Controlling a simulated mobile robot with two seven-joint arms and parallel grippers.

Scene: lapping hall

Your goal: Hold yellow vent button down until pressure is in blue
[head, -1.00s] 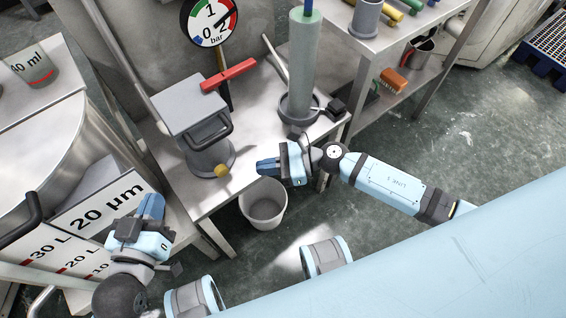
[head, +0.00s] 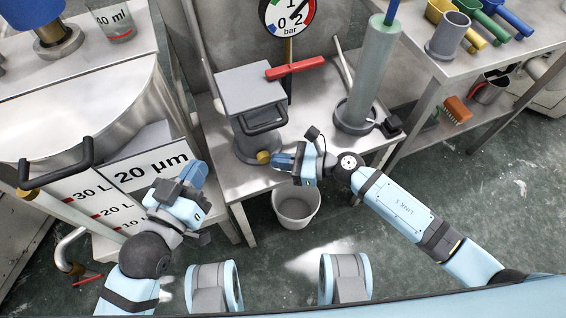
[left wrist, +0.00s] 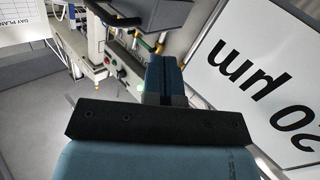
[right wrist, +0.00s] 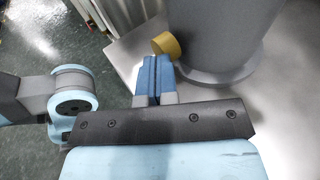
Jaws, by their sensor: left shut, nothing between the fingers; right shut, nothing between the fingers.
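The yellow vent button (head: 263,157) sticks out low on the front of a grey pump-like housing (head: 250,92) on the steel bench. It also shows in the right wrist view (right wrist: 167,45). My right gripper (head: 275,161) is shut and empty, its fingertips at the button. In the right wrist view the fingertips (right wrist: 155,60) lie just beside or against it; I cannot tell whether they press it. The round gauge (head: 288,14) marked bar is cut by the top edge; its dark needle appears to point up right, toward red. My left gripper (head: 199,175) is shut and empty before the 20 µm sign.
A red lever (head: 296,68) sits above the housing. A green-grey cylinder (head: 371,75) stands on the bench to the right. A white bucket (head: 297,205) is on the floor below my right gripper. A large steel vessel (head: 75,115) is at left.

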